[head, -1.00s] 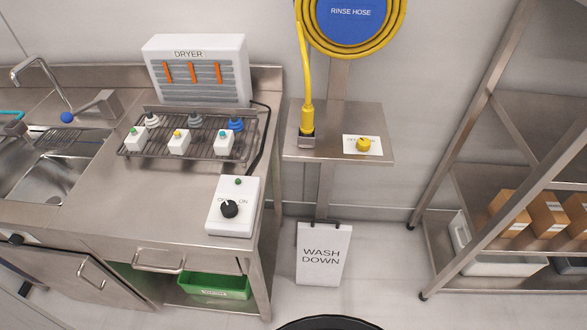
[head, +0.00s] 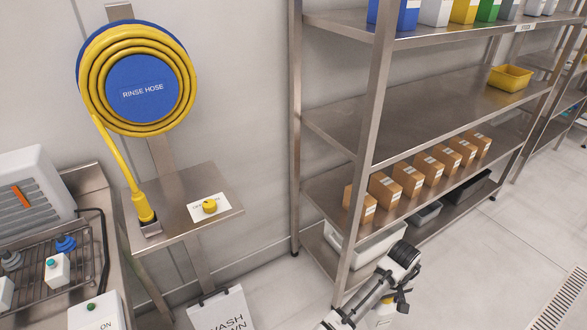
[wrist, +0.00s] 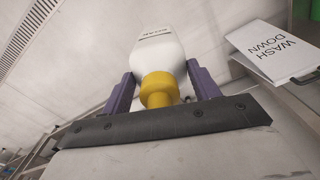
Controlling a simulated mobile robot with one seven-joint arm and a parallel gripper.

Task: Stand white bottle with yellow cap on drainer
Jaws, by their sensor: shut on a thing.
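The white bottle with the yellow cap (wrist: 158,60) is between the two purple fingers of my gripper (wrist: 160,88) in the wrist view. The fingers are shut on it, with its yellow cap towards the camera. In the head view my gripper (head: 399,298) is low at centre right, above the floor in front of the shelving. A small pale part of the bottle seems to show below it, too small to read. The drainer (head: 75,292) is a dark wire rack at the lower left, far from my gripper and partly cut off. White blocks with coloured knobs stand on it.
A small steel shelf (head: 181,235) with a yellow knob and the rinse hose (head: 143,90) are between the drainer and the shelving (head: 400,110). A wash down sign (head: 222,310) stands on the floor below. Open floor (head: 480,270) lies to the right.

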